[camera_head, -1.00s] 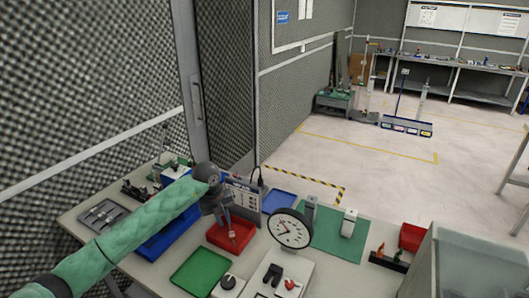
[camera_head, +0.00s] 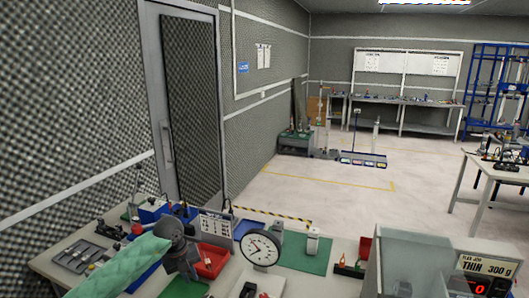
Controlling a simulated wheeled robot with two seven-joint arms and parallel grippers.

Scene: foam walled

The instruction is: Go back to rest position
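My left gripper (camera_head: 190,272) reaches in from the lower left on a green-sleeved arm and hangs over the table, at the left edge of the red tray (camera_head: 215,262). Its fingers point down and are small and partly lost against the things behind, so I cannot tell whether they are open or shut. I see nothing clearly held in it. My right gripper is out of view.
The table (camera_head: 50,262) holds a round dial gauge (camera_head: 262,249), a green mat (camera_head: 312,262), a blue bin (camera_head: 147,275) and a scale (camera_head: 487,285) at the lower right. A door (camera_head: 190,110) stands behind. Open floor (camera_head: 330,185) lies beyond the table.

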